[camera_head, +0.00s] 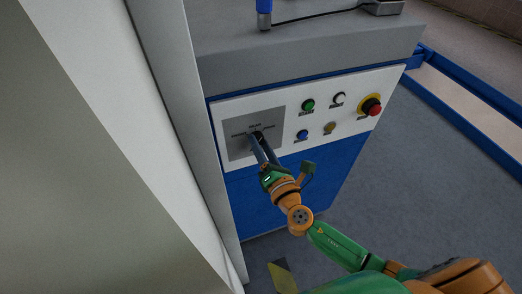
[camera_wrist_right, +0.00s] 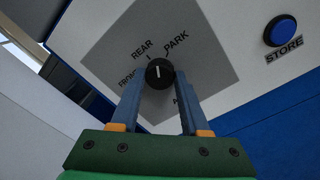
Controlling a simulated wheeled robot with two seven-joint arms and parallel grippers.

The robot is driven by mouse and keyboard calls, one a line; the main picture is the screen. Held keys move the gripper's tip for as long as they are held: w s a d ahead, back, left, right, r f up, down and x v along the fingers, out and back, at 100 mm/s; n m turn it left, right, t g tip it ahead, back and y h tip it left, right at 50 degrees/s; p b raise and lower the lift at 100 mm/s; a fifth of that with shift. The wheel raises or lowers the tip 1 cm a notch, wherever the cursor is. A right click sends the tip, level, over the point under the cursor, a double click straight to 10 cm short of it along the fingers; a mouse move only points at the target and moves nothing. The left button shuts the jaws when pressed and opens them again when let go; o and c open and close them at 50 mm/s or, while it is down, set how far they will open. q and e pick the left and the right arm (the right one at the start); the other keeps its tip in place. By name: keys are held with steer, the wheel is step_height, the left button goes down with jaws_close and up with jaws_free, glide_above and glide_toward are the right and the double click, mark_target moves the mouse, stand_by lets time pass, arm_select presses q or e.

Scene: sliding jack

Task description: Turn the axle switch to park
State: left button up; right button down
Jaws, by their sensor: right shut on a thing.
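The axle switch (camera_wrist_right: 159,73) is a round black knob with a short white mark, on a grey plate (camera_wrist_right: 205,50) labelled FRONT, REAR, PARK and a partly hidden word beginning with A. In the right wrist view its mark points roughly up, around the gap between REAR and PARK; I cannot tell its exact setting. My right gripper (camera_wrist_right: 160,80) has one finger on each side of the knob and is shut on it. In the head view the right gripper (camera_head: 259,136) reaches the plate (camera_head: 240,120) and mostly hides the knob. My left gripper is not in view.
A pale column (camera_head: 165,60) stands close on the left.

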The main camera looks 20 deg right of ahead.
steer(key=shift+m+b, duration=1.3)
steer(key=shift+m, duration=1.5)
steer(key=shift+c, duration=2)
jaws_free()
